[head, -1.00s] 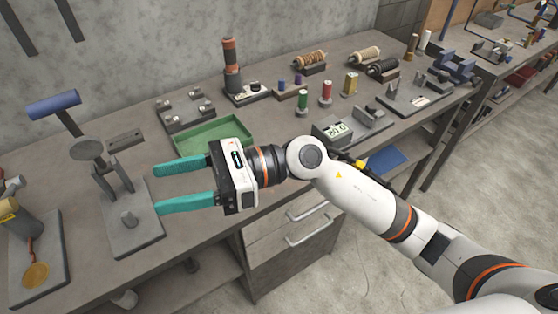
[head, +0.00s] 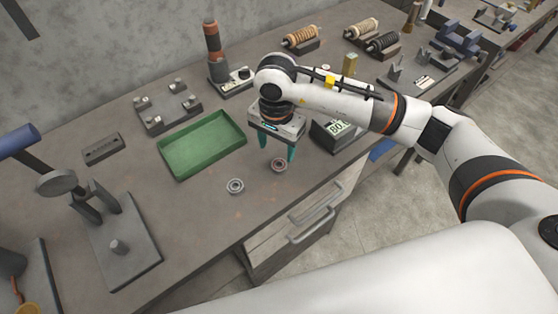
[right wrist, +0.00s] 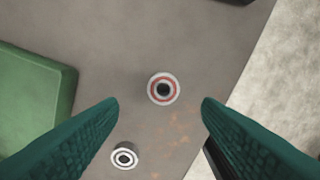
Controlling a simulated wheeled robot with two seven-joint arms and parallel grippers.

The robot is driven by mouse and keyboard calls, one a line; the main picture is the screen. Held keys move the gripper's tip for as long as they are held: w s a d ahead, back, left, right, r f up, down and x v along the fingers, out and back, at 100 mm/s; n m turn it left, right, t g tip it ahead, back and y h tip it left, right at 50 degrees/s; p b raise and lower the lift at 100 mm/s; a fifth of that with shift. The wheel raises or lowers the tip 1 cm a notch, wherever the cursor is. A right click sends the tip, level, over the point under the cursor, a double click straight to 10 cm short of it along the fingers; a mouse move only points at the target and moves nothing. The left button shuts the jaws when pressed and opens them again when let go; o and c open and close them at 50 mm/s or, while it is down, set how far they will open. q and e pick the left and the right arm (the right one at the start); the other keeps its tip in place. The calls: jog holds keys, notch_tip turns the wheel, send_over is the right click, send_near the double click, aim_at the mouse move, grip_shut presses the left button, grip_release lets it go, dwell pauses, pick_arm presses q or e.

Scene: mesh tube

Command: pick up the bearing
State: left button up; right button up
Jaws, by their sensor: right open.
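Two small ring bearings lie flat on the workbench near its front edge. One bearing, with a reddish ring (head: 278,165), is just below my right gripper (head: 277,150); in the right wrist view this red-ringed bearing (right wrist: 163,89) shows ahead, between the fingers. The other bearing, plain grey (head: 235,186), lies to its left; it also shows at the bottom of the right wrist view (right wrist: 124,157). My right gripper is open, empty and pointing down, its teal fingers (right wrist: 160,112) to either side. My left gripper is not in view.
An empty green tray (head: 205,172) lies left of the bearings. A small device with a digital display (head: 336,132) stands right of the gripper. A grey press stand (head: 118,258) is at the left. The bench's front edge is close to the bearings.

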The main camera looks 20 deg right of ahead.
aim_at(280, 166)
jog(key=f+p, duration=0.2)
jog(key=f, duration=0.1)
jog(key=shift+d+f, duration=0.2)
jog(key=shift+d, duration=0.15)
notch_tip(280, 166, down, 2)
jog(key=shift+f, duration=0.4)
jog(key=shift+w, duration=0.1)
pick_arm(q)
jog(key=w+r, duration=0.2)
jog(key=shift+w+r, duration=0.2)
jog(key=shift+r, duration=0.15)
pick_arm(e)
jog(key=c, duration=1.1)
